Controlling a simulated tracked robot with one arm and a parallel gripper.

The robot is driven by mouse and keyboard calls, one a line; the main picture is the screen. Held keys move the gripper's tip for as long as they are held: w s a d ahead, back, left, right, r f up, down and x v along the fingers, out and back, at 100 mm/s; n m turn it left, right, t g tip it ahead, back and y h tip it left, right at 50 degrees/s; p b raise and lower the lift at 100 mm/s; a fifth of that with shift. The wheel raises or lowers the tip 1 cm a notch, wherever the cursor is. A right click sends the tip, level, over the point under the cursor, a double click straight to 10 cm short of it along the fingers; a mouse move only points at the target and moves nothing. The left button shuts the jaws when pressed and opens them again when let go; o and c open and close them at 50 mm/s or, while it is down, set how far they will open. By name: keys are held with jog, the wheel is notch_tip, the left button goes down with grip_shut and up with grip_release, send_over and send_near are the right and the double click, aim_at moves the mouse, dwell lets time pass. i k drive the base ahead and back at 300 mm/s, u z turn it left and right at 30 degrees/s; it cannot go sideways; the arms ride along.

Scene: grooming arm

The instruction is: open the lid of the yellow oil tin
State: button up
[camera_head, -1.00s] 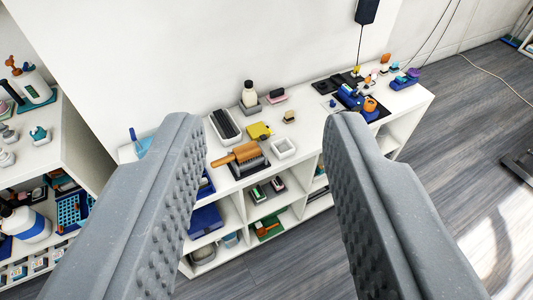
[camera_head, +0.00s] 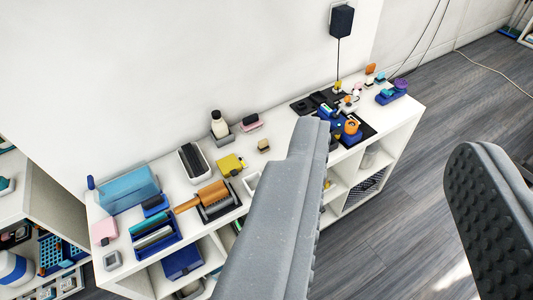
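The yellow oil tin (camera_head: 230,165) is a small yellow block-like thing on the white shelf top, left of the middle of the head camera view. A small dark part shows at its right side; I cannot tell the lid's state at this size. My gripper (camera_head: 385,165) is open and empty, with its grey ridged fingers wide apart. It is in the foreground, to the right of the tin and well apart from it. The left finger hides part of the shelf and most of a white square tray (camera_head: 251,183).
Grey floor (camera_head: 400,210) lies open at right.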

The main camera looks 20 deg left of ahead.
aim_at(230, 163)
jog(key=u, duration=0.1)
jog(key=i, duration=1.25)
jog(key=u, duration=0.8)
